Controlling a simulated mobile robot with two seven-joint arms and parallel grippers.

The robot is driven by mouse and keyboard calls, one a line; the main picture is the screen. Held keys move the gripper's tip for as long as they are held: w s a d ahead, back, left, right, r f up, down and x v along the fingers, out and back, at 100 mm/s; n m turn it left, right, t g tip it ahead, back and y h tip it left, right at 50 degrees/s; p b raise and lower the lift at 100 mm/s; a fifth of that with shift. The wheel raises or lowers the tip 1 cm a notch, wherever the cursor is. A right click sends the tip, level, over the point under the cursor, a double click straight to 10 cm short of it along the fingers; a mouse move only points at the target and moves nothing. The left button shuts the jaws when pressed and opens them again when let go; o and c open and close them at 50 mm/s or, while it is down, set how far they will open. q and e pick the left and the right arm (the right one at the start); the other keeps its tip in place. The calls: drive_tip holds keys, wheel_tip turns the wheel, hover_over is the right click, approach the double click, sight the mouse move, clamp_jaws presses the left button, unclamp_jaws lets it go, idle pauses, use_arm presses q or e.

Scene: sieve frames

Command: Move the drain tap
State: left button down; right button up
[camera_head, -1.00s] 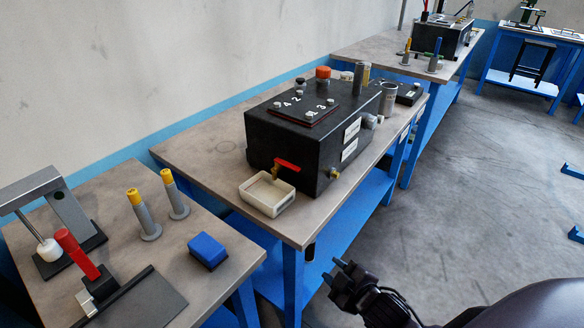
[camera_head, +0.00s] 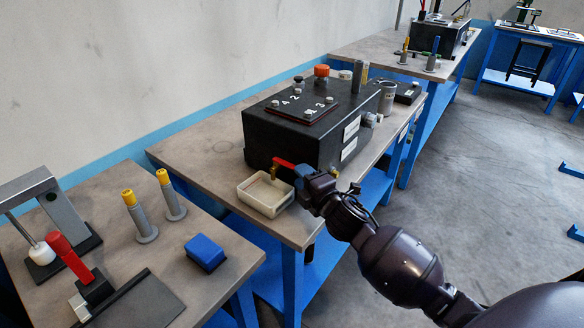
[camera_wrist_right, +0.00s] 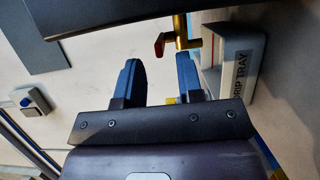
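The drain tap is a brass fitting (camera_head: 275,171) with a red lever (camera_head: 284,162), low on the front of the black box (camera_head: 320,125). The lever points right in the head view. My right gripper (camera_head: 302,174) is at the lever's free end. In the right wrist view my right gripper (camera_wrist_right: 158,68) is open. The red lever end (camera_wrist_right: 160,44) shows just beyond the fingertips, roughly between them, with the brass body (camera_wrist_right: 181,36) beyond the right-hand finger. I cannot tell whether they touch. My left gripper is not in view.
A pale drip tray (camera_head: 264,204) sits under the tap, close to my right gripper; its lettered wall (camera_wrist_right: 240,75) shows in the wrist view. A blue block (camera_head: 205,252) and yellow-topped posts (camera_head: 145,230) stand on the nearer table. Open floor lies to the right.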

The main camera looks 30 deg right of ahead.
sight(286, 166)
drive_tip(key=shift+w+b, duration=0.3)
drive_tip(key=shift+w, duration=2.2)
clamp_jaws()
